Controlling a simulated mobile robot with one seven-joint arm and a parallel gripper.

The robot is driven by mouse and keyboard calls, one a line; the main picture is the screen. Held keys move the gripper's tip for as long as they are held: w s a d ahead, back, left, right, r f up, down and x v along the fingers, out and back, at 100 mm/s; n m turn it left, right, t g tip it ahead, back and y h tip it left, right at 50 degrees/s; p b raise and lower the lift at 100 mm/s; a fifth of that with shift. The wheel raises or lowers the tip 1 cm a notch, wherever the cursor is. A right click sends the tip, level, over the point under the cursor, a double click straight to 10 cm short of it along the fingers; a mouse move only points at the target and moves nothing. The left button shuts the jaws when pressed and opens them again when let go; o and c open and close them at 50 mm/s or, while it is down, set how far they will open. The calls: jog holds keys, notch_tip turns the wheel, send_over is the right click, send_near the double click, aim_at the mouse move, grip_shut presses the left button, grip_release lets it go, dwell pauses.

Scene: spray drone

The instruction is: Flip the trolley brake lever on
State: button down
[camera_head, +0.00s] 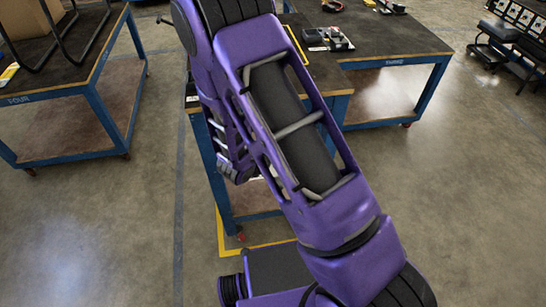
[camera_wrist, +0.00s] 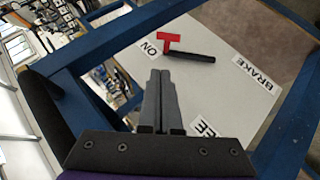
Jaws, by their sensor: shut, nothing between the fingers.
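In the wrist view, the brake lever (camera_wrist: 190,55) is a dark bar on a pale panel (camera_wrist: 216,95), with a red T-shaped piece (camera_wrist: 170,42) at its left end. The red piece lies beside the ON label (camera_wrist: 150,48). The lever does not show in the head view.
Blue frame bars (camera_wrist: 102,47) border the panel. In the head view, my purple arm covers much of a blue-legged table (camera_head: 405,50) bearing small items. Another table (camera_head: 62,75) stands at left. The grey floor (camera_head: 450,215) at right is clear.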

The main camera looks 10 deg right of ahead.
jog(key=v, duration=0.8)
jog(key=shift+r, duration=0.25)
jog(key=shift+d, duration=0.1)
